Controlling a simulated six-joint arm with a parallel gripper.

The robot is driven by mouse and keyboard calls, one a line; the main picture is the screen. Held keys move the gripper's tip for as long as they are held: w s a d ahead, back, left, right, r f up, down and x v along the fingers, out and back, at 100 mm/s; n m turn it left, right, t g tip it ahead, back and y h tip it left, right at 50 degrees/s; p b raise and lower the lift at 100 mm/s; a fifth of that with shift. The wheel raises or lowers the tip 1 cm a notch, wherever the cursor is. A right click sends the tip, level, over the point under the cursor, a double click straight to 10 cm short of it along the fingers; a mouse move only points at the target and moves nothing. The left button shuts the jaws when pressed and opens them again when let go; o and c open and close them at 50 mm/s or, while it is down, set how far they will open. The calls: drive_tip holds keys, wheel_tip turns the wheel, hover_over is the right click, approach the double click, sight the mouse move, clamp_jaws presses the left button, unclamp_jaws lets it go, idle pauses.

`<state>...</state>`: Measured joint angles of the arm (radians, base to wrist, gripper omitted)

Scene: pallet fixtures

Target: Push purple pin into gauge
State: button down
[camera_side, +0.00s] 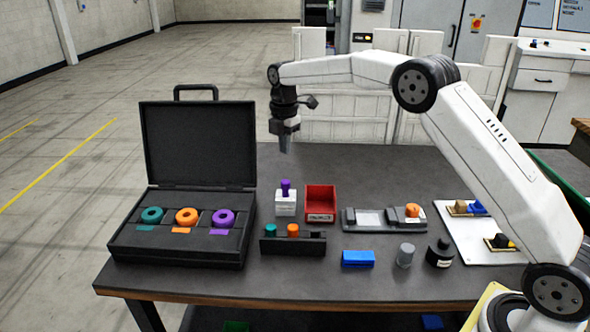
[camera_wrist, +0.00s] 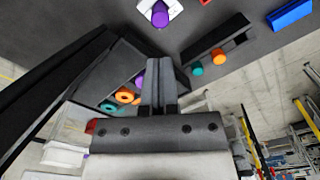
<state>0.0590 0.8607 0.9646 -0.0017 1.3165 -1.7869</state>
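The purple pin (camera_side: 286,187) stands upright in the top of a small white block (camera_side: 286,207), which I take to be the gauge. Much of the pin sticks out above the block. In the wrist view the purple pin (camera_wrist: 160,14) shows at the top, with part of the white block (camera_wrist: 175,8) behind it. My gripper (camera_side: 285,150) is in the air above the pin, pointing down and not touching it. In the wrist view my gripper (camera_wrist: 159,62) has its two fingers together with nothing visible between them.
A red bin (camera_side: 320,200) stands just right of the block. A black rack (camera_side: 293,243) with teal and orange pins is in front. An open black case (camera_side: 180,250) with teal, orange and purple rings is at left. A grey fixture (camera_side: 380,219) and blue block (camera_side: 358,259) are at right.

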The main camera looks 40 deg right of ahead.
sight(286, 181)
drive_tip(key=shift+f, duration=0.15)
idle(0.5)
drive_tip(key=shift+f, duration=3.15)
drive_tip(key=shift+f, duration=1.2)
drive_tip(key=shift+r, duration=0.15)
wheel_tip(286, 181, up, 8)
idle(0.5)
